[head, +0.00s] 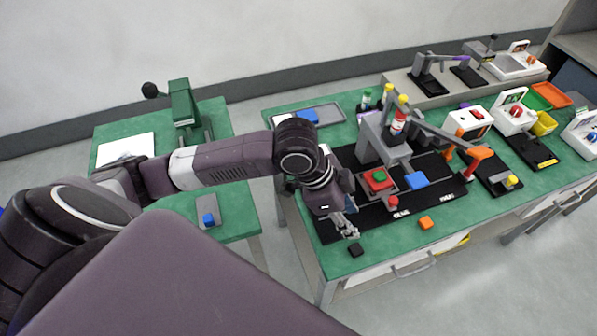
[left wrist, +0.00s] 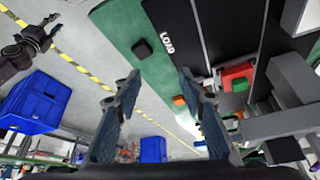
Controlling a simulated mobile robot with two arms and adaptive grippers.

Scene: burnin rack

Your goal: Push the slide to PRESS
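The black press base (head: 345,222) lies on the green bench. A red block with a green top (head: 378,178) sits in the slide on it; the block also shows in the left wrist view (left wrist: 240,72). White lettering marks the base's front edge, with LOAD legible in the left wrist view (left wrist: 167,45); the right-hand label in the head view seems to read PRESS. My left gripper (head: 350,232) is over the base's front left corner, left of the slide. Its fingers (left wrist: 158,97) are apart and empty. My right gripper (left wrist: 48,32) shows in the left wrist view, fingers spread.
A grey press column (head: 384,140) stands behind the slide. A blue block (head: 415,180) lies right of the red one. An orange block (head: 425,223) and a black block (head: 356,250) lie near the bench's front edge. Blue bins (left wrist: 35,102) stand on the floor.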

